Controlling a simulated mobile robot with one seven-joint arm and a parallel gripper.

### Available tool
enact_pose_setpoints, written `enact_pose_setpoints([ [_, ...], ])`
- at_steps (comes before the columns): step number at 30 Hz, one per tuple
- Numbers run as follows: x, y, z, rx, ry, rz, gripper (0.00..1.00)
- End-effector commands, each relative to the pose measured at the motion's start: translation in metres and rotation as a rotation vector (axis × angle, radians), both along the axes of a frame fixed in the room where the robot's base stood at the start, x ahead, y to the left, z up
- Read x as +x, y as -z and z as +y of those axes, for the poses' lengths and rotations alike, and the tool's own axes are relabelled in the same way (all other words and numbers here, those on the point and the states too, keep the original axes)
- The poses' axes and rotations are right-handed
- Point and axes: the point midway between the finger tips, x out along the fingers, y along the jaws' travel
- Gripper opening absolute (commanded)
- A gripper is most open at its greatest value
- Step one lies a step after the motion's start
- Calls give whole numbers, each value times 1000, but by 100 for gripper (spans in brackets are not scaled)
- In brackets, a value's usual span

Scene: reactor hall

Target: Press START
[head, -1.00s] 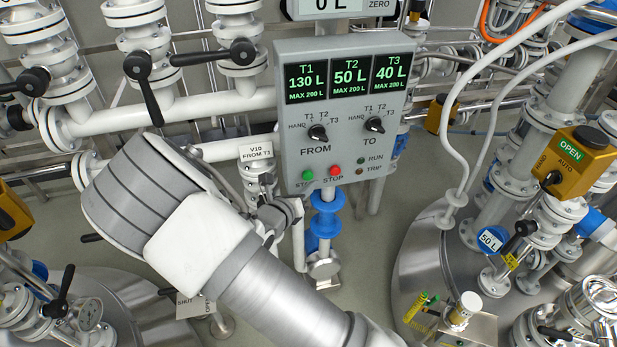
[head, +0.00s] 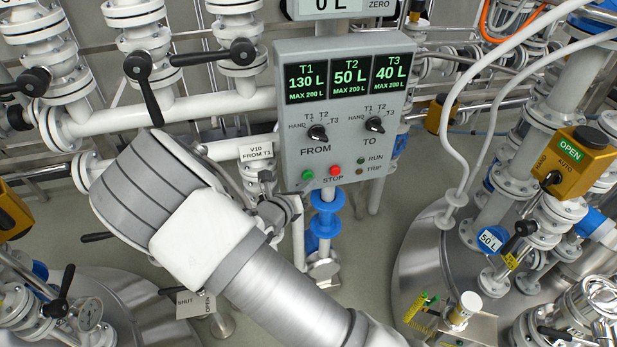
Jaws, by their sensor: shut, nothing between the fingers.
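The green START button (head: 308,174) is at the lower left of the grey control panel (head: 345,150), left of the red STOP button (head: 335,171). The button face is visible, but the lettering below it is hidden. My gripper (head: 296,204) is partly visible just below the panel's lower left corner, mostly hidden behind my arm. Its fingers look shut and empty, close below the START button. I cannot tell whether they touch the panel. The displays read T1 130 L, T2 50 L and T3 40 L. The RUN lamp (head: 360,161) looks dark.
The FROM knob (head: 317,133) and TO knob (head: 375,125) sit above the buttons. Pipes with black-handled valves (head: 140,68) stand to the left. A steel tank (head: 420,255) and a yellow actuator (head: 578,165) stand to the right. A V10 tag (head: 256,152) hangs left of the panel.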

Motion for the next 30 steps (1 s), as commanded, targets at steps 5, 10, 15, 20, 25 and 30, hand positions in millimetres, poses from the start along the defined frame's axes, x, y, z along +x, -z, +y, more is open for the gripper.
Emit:
enact_pose_setpoints([
  [5,2,0,1,0,0,0,0],
  [10,4,0,1,0,0,0,0],
  [15,6,0,2,-1,0,1,0],
  [20,8,0,2,0,0,0,0],
  [25,9,0,3,0,0,0,0],
  [30,9,0,3,0,0,0,0],
])
